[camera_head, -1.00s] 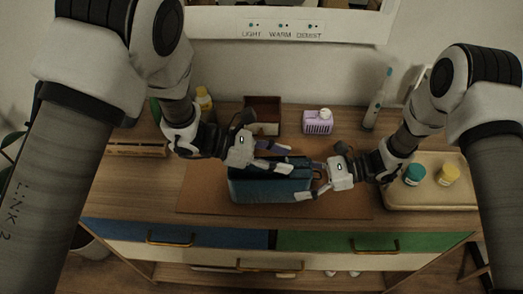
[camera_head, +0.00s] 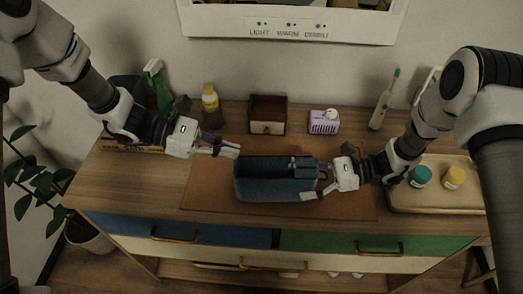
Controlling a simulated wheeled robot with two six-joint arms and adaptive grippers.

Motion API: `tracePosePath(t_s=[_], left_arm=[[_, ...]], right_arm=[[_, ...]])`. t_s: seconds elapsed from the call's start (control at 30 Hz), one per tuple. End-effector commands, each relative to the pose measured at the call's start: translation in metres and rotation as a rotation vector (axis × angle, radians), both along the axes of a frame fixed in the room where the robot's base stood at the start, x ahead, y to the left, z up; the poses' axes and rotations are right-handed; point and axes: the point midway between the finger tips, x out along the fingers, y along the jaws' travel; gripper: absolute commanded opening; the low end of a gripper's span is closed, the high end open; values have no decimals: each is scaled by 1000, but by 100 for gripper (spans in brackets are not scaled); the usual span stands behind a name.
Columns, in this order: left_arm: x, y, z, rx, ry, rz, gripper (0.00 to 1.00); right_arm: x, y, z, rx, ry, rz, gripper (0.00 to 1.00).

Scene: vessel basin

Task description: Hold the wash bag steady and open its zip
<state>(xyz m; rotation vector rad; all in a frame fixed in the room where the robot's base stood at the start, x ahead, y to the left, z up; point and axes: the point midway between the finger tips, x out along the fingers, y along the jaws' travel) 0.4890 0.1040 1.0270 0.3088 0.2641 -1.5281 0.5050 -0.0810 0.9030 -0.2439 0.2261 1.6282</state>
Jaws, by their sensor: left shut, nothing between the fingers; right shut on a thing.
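The blue wash bag (camera_head: 270,188) lies lengthwise on the brown mat (camera_head: 208,192) at the middle of the counter. A dark strip runs along its top, with a small dark piece near the right end; whether the zip is open there is too small to tell. My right gripper (camera_head: 314,184) is shut on the bag's right end. My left gripper (camera_head: 232,150) is shut and empty, just beyond the bag's back left corner and apart from it.
A tray (camera_head: 424,198) with a teal-capped jar (camera_head: 420,177) and a yellow-capped jar (camera_head: 453,178) stands at the right. Behind the bag are a yellow-topped bottle (camera_head: 211,104), a brown box (camera_head: 267,116), a purple basket (camera_head: 323,123) and a toothbrush (camera_head: 384,101).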

Motion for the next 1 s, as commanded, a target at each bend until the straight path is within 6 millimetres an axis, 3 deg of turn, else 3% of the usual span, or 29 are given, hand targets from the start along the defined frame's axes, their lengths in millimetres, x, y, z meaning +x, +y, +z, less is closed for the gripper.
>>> tracePosePath(t_s=[0.1, 0.23, 0.7, 0.8, 1.0], left_arm=[[2, 22, -8, -48, 18, 39, 0], [3, 18, -14, -58, 32, 52, 0], [8, -74, -44, -55, 29, 47, 0], [10, -91, -42, -56, 28, 49, 0], [12, -108, -41, -60, 27, 53, 0]], right_arm=[[0, 0, 0, 0, 0, 1, 50], [0, 0, 0, -1, 0, 1, 50], [0, 0, 0, 0, 0, 1, 50], [0, 0, 0, -1, 0, 0, 50], [0, 0, 0, 0, 0, 0, 50]])
